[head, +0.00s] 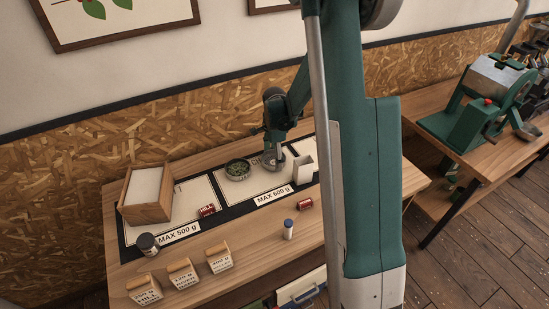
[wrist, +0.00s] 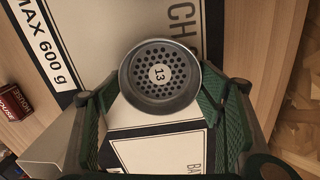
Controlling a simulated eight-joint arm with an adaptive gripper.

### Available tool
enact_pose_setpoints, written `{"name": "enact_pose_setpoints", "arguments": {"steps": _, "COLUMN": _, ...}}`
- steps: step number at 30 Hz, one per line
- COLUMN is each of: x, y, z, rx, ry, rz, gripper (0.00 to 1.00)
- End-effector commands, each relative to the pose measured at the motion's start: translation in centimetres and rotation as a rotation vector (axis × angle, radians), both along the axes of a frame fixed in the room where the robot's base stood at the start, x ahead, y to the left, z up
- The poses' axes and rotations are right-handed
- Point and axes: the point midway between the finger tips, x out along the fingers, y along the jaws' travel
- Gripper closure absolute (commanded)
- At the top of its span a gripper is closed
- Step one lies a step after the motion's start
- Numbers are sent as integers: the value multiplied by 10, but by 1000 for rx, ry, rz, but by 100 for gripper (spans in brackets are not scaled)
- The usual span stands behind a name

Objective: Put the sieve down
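The sieve (wrist: 160,92) is a round grey metal pan with a perforated bottom marked 13, in the middle of the wrist view. My gripper (head: 272,158) has its green fingers against the sieve's two sides and appears shut on it. The sieve is over the white panel marked MAX 600 g (wrist: 130,32). In the head view my gripper points down at that panel and mostly hides the sieve. I cannot tell whether the sieve touches the panel.
A round dish of green beans (head: 237,170) stands just left of my gripper, a white open box (head: 303,169) just right.

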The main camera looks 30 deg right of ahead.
Motion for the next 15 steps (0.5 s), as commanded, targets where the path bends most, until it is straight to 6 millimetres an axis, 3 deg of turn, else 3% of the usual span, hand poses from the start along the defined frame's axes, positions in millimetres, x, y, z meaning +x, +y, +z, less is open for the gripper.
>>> {"name": "enact_pose_setpoints", "arguments": {"steps": 3, "x": 0, "y": 0, "z": 0, "rx": 0, "ry": 0, "rz": 0, "gripper": 20}}
{"name": "enact_pose_setpoints", "arguments": {"steps": 15, "x": 0, "y": 0, "z": 1, "rx": 0, "ry": 0, "rz": 0, "gripper": 20}}
